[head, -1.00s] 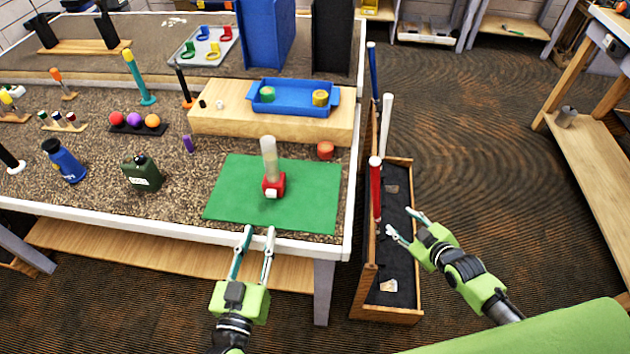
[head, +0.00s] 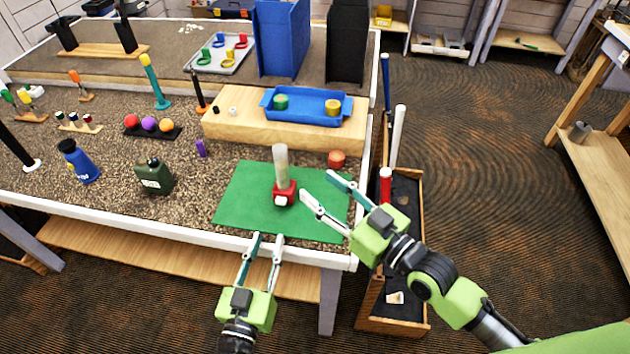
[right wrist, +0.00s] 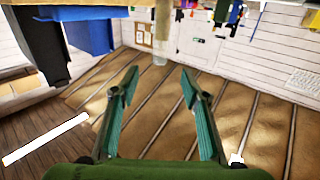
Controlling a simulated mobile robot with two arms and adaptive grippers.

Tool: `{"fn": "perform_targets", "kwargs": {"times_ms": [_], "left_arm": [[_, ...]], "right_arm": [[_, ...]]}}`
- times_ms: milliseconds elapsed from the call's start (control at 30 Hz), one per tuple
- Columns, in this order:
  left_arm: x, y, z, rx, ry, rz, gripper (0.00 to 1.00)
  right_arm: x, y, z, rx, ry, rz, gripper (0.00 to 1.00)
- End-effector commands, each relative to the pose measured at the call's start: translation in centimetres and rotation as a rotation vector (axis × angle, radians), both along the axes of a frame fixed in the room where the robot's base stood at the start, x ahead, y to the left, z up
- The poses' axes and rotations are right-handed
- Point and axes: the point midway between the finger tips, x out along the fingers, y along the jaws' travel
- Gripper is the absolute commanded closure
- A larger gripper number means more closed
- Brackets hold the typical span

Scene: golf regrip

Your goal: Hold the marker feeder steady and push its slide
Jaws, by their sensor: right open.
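The marker feeder stands upright on the green mat (head: 238,208) in the head view. It has a red base (head: 284,194) with a white block on its front and a pale clear tube (head: 281,165) on top. My left gripper (head: 265,238) is open at the table's front edge, below and in front of the feeder, apart from it. My right gripper (head: 315,183) is open, with its fingers pointing left towards the feeder from its right side. It appears close to the feeder but not touching. Its open fingers also fill the right wrist view (right wrist: 160,88).
A reddish round object (head: 336,159) lies behind the mat's right part. A blue tray (head: 270,103) sits on a wooden block behind. A dark green canteen (head: 154,176) stands left of the mat. A wooden rack with bats (head: 398,135) stands right of the table.

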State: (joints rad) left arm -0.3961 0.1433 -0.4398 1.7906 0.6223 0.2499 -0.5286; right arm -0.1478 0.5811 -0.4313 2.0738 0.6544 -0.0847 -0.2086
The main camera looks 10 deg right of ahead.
Motion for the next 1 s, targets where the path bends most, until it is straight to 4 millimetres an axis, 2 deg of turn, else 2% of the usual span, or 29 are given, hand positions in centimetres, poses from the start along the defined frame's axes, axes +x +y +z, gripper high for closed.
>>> {"fn": "perform_targets", "kwargs": {"times_ms": [167,500,700,1000], "left_arm": [[0.0,0.0,0.0,0.0,0.0,0.0,0.72],[0.0,0.0,0.0,0.0,0.0,0.0,0.72],[0.0,0.0,0.0,0.0,0.0,0.0,0.72],[0.0,0.0,0.0,0.0,0.0,0.0,0.72]], "right_arm": [[1.6,1.3,0.2,0.009,-0.001,0.0,0.58],[7.0,5.2,0.2,0.008,-0.001,0.001,0.58],[9.6,7.0,0.1,0.004,0.002,0.001,0.58],[11.0,8.0,0.0,0.002,0.002,0.001,0.58]]}}
